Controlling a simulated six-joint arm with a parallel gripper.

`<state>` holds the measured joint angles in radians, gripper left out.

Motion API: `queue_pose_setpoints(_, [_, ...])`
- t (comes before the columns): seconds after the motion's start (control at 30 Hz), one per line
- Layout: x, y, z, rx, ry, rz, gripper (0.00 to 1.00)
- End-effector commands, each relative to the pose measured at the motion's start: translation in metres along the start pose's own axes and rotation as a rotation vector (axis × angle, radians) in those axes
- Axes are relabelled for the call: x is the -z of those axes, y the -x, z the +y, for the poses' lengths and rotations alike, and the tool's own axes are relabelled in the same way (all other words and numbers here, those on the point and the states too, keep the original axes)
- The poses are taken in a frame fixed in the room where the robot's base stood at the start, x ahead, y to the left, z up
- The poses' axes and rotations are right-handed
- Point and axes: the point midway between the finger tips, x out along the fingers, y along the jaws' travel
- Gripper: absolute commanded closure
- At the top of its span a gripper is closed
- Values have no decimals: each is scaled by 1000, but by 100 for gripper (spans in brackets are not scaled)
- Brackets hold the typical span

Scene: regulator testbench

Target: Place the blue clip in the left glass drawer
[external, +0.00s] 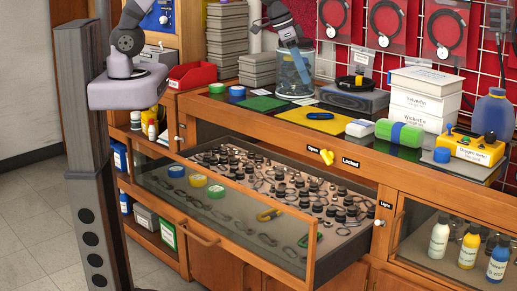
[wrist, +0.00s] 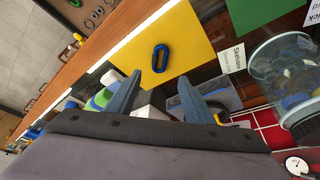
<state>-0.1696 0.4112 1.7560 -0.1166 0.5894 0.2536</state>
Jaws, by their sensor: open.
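The blue clip (wrist: 160,58) lies on the yellow mat (wrist: 205,52) on the bench top. In the external view the clip (external: 320,116) looks small and dark on the mat (external: 293,117). My gripper (wrist: 160,77) is open and empty, and the clip appears just beyond and between its fingertips. In the external view my gripper (external: 300,68) is above the back of the bench, in front of the glass jar. The left glass drawer (external: 224,208) is pulled out below the bench top. It holds several clips, rings and small dark-capped items.
The glass jar (external: 293,80) stands close behind my gripper. Right of the mat are a green-white-blue block (external: 400,135), white boxes (external: 425,95) and a yellow tester box (external: 470,148). A closed glass drawer (external: 415,232) with bottles is at right. A green mat (external: 257,103) lies left.

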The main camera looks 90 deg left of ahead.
Motion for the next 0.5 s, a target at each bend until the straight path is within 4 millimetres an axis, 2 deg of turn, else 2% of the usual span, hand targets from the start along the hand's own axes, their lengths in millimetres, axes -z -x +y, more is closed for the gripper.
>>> queue_pose_setpoints(0.17, [-11,4,6,-3,0,-17,52])
queue_pose_setpoints(0.27, [-34,12,16,-10,-1,-53,52])
queue_pose_setpoints(0.37, [-72,23,31,-16,-1,-106,52])
queue_pose_setpoints(0.5, [-139,41,51,-21,-1,-200,52])
